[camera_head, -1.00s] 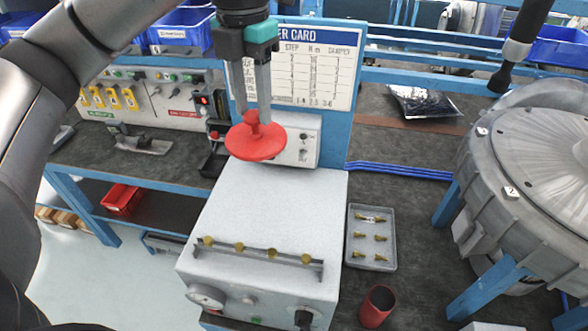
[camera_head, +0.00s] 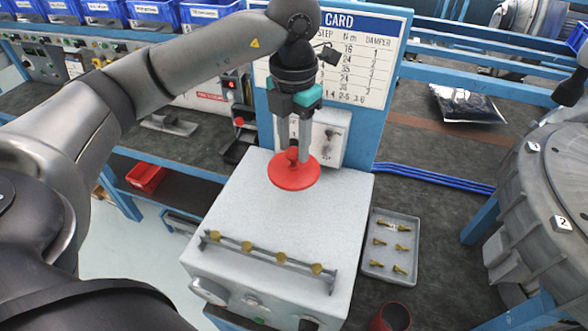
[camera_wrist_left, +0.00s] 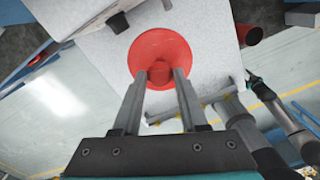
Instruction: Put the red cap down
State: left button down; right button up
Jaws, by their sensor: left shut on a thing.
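The red cap (camera_head: 293,174) is a round disc with a raised knob on top. My left gripper (camera_head: 293,148) points down and is shut on the knob, with the disc below its fingers. The cap is level over the top of the light grey box (camera_head: 235,205), towards its back. I cannot tell whether it touches the surface. The left wrist view also shows the cap (camera_wrist_left: 160,58) between the two fingertips, with box top around it. My right gripper (camera_wrist_left: 251,80) appears small at the right of that view; its jaws are unclear.
A rail of brass pieces (camera_head: 268,256) runs along the box's front. A grey tray of brass fittings (camera_head: 391,246) and a red cup (camera_head: 392,317) stand to the right. A card board (camera_head: 345,60) rises behind. The box top between cap and rail is clear.

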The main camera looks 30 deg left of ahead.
aim_at(294, 166)
pick_arm(q)
notch_tip(294, 166, down, 7)
dwell(0.4)
jog(key=shift+f, duration=0.15)
jog(key=shift+f, duration=0.2)
jog(key=c, duration=0.9)
grip_release()
jog(key=o, duration=0.5)
jog(key=shift+c, duration=0.2)
jog(key=shift+r, duration=0.15)
